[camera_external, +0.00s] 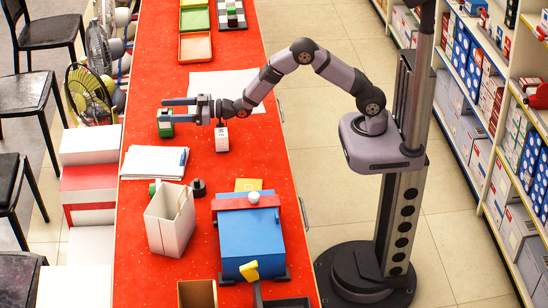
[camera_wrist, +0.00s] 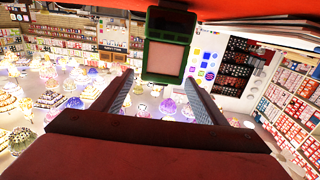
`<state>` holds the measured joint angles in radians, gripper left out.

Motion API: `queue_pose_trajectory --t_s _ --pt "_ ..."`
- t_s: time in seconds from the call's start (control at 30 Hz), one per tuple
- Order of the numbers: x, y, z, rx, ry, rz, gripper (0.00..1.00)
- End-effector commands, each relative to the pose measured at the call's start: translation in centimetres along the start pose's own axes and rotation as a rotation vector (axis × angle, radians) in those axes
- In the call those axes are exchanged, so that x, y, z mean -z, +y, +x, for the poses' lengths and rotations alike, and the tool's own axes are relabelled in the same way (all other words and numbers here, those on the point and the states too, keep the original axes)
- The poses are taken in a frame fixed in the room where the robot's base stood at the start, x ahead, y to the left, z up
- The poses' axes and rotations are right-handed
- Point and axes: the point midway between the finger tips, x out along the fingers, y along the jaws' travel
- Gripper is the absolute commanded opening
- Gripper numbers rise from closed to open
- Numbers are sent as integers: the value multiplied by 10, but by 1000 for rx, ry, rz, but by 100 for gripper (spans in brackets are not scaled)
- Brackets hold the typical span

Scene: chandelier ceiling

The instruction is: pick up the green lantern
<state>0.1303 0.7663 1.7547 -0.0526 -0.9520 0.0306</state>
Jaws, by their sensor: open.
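The green lantern (camera_external: 165,128) stands on the red counter near its left edge. It is small and dark green, and a finger hides part of it in the external view. In the wrist view the lantern (camera_wrist: 168,28) shows a green frame with a pale pink panel at top centre. My gripper (camera_external: 161,109) is open, with its fingers pointing left across the counter. In the wrist view the lantern lies between the lines of my two fingers (camera_wrist: 160,82), around their tips. I cannot tell whether a finger touches it.
A small white lettered box (camera_external: 221,140) stands just below my wrist. White papers (camera_external: 155,163), an open white box (camera_external: 168,225) and a blue box (camera_external: 250,245) lie nearer the camera. Coloured trays (camera_external: 194,47) lie farther back. A white sheet (camera_external: 230,88) lies behind my arm.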

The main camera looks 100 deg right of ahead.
Motion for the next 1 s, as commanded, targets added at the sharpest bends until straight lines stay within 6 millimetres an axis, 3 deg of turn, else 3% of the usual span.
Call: queue_pose_trajectory --t_s 0.17,0.6,1.0 --pt "0 0 5 0 0 0 66" --pt "0 0 48 0 -1 0 66" --pt "0 0 57 0 -1 0 66"
